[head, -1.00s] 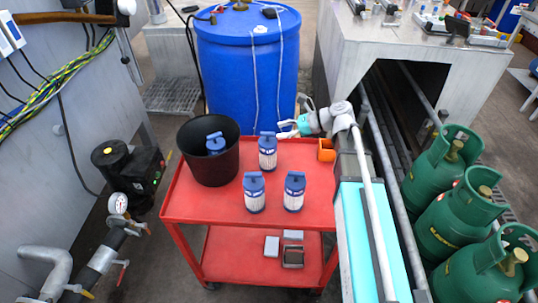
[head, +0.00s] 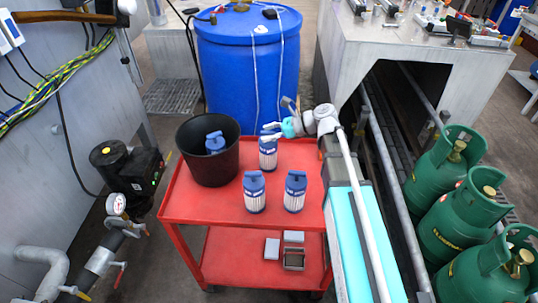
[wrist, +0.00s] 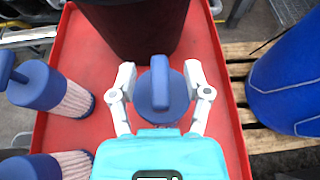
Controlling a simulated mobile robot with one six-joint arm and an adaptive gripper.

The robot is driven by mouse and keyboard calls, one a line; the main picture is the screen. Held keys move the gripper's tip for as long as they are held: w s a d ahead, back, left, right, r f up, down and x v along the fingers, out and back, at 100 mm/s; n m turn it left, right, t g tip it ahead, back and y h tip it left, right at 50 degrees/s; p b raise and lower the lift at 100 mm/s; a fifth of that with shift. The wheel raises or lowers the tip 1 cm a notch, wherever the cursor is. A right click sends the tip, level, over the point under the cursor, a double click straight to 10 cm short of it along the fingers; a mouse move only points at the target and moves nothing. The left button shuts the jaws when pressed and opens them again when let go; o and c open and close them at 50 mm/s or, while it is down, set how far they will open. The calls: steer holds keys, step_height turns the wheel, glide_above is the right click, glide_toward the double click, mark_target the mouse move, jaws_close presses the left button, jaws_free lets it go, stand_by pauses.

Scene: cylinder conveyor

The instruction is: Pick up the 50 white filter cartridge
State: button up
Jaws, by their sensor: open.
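Several white filter cartridges with blue caps are in view. Three stand upright on the red cart top (head: 190,205): a rear one (head: 268,157), a front left one (head: 254,192) and a front right one (head: 295,191). Another cartridge (head: 215,143) is inside the black bucket (head: 207,170). My gripper (head: 270,134) is open at the rear cartridge and partly covers its cap. In the wrist view my gripper (wrist: 160,82) has one finger on each side of that cap (wrist: 161,90), with small gaps. No number is readable on the cartridges.
The black bucket also shows just beyond the cap in the wrist view (wrist: 135,28). A blue drum (head: 248,65) stands behind the cart. Green gas cylinders (head: 445,215) stand at the right. The cart's front left top is clear.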

stand_by(0.5)
jaws_close()
